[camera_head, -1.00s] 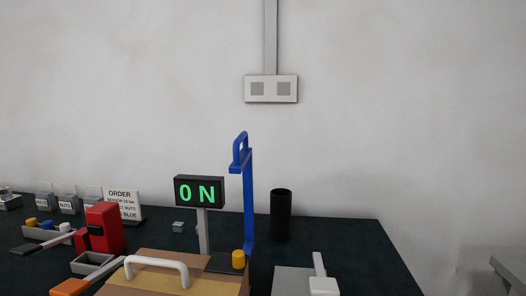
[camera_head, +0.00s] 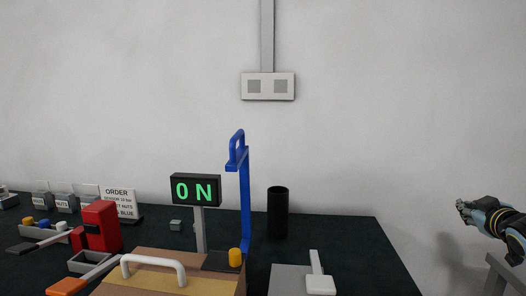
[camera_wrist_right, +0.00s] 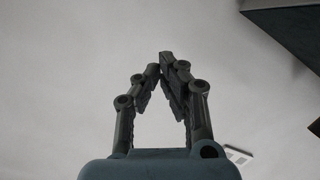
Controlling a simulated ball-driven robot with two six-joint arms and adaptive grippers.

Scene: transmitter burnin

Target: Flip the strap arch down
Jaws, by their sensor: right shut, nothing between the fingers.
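The blue strap arch (camera_head: 245,195) stands upright behind the brown box (camera_head: 210,278), with its looped handle at the top. My right gripper (camera_head: 463,207) is at the far right of the head view, well apart from the arch and beyond the table's right edge. In the right wrist view, my right gripper (camera_wrist_right: 163,62) has its fingertips together with nothing between them. The left gripper is not in view.
An ON display (camera_head: 196,189) stands left of the arch. A black cylinder (camera_head: 278,213) stands to its right. A red device (camera_head: 101,226) and small trays are at left. A grey block with a white lever (camera_head: 318,275) is at front right. The dark table (camera_head: 355,240) is clear at back right.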

